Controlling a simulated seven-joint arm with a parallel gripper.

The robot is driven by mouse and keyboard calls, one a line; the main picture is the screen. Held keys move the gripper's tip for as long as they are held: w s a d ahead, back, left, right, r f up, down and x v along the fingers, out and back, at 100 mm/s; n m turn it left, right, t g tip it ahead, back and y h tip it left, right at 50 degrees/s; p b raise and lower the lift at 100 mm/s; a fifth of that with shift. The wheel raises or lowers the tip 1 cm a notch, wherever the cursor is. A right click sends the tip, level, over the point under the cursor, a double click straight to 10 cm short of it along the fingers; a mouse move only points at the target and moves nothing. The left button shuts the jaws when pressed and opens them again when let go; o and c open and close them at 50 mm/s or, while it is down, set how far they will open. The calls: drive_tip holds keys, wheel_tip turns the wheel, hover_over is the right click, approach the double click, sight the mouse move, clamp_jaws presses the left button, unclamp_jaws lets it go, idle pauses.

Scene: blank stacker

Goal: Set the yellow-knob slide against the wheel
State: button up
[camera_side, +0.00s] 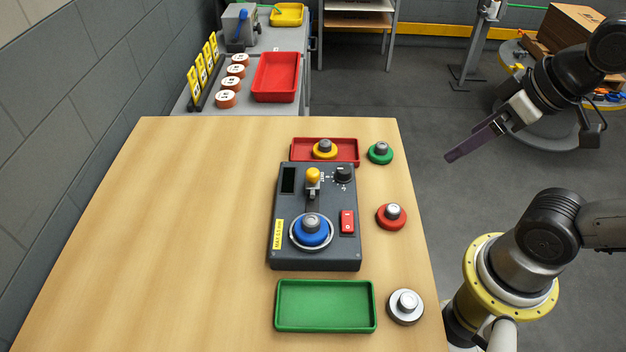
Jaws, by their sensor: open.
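The yellow-knob slide (313,177) sits on a dark control box (287,258) at the middle of the table. Its metal block is at the far end of a dark slot that runs toward the near side. A blue wheel-like disc (299,236) with a metal hub lies in a pale ring nearer the camera. A gap shows between slide and disc. I cannot tell for sure that this disc is the wheel. My gripper (450,157) is open and empty, off the table's right edge, well right of the box. Its fingers overlap in this view.
The box also bears a black dial (343,174) and a red switch (347,222). A red tray (350,154) holding a yellow disc lies behind, a green tray (325,306) in front. Green (380,158), red (382,222) and white (397,317) knobbed discs line the right. The table's left is clear.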

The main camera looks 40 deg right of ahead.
drive_tip(key=c, duration=0.4)
drive_tip(key=shift+s+r+m, duration=0.15)
drive_tip(key=shift+r+m, duration=0.15)
drive_tip(key=shift+m, duration=0.1)
drive_tip(key=shift+c, duration=0.9)
drive_tip(key=shift+m+g, duration=0.5)
drive_tip(key=w+r, duration=0.2)
drive_tip(key=r, duration=0.1)
drive_tip(key=w+a+r, duration=0.1)
drive_tip(key=r, duration=0.1)
drive_tip(key=shift+w+r, duration=0.15)
drive_tip(key=shift+w, duration=0.2)
drive_tip(key=w+a+r+g, duration=0.2)
drive_tip(key=w+a+r, duration=0.1)
drive_tip(key=w, duration=0.4)
drive_tip(key=n+g, duration=0.2)
drive_tip(key=g, duration=0.1)
hover_over(313, 171)
wheel_tip(313, 171, down, 6)
wheel_tip(313, 171, down, 13)
drive_tip(key=shift+f, duration=0.2)
